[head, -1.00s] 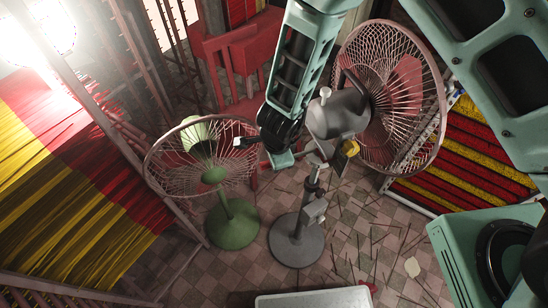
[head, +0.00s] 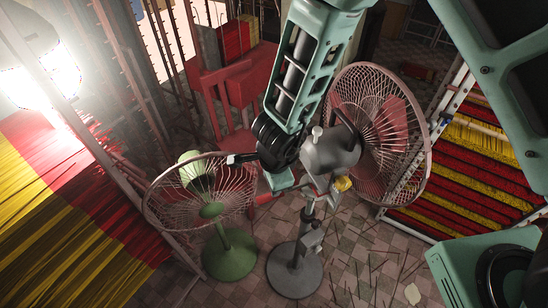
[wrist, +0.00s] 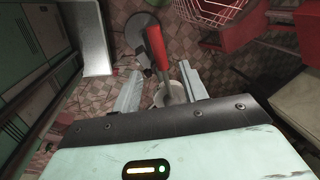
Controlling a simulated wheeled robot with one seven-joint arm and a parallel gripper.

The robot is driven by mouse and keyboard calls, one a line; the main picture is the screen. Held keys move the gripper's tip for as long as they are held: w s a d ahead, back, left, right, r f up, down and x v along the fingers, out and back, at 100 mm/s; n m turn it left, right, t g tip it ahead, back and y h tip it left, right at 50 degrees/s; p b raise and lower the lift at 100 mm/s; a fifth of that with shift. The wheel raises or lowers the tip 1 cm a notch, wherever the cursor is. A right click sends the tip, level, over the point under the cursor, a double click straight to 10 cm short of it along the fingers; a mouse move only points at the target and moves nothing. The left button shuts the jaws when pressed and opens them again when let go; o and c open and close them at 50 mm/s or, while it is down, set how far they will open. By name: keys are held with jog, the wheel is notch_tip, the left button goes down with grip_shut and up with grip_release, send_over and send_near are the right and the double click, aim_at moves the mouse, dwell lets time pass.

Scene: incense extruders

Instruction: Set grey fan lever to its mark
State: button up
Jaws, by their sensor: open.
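The grey fan (head: 330,151) stands on a grey pole with a round base (head: 295,270). Its pink cage faces right, and a yellow knob (head: 343,184) sits below its motor housing. My gripper (head: 308,183) is beside the upper pole, just below and left of the housing. In the wrist view a lever with a red handle (wrist: 157,45) and grey lower shaft runs between the spread fingers of my gripper (wrist: 160,85). The fingers look apart from it. The lever's mark cannot be made out. My gripper hides part of the fan's neck in the head view.
A green fan (head: 230,254) with a pink cage stands close on the left. A red chair (head: 235,95) is behind. Racks of red and yellow incense (head: 470,165) stand at right and left. Thin sticks litter the tiled floor (head: 375,250).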

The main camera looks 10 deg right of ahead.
notch_tip(320, 180, up, 8)
jog(key=s+p, duration=0.1)
jog(key=p, duration=0.1)
jog(key=shift+s+d, duration=0.2)
jog(key=shift+s, duration=0.1)
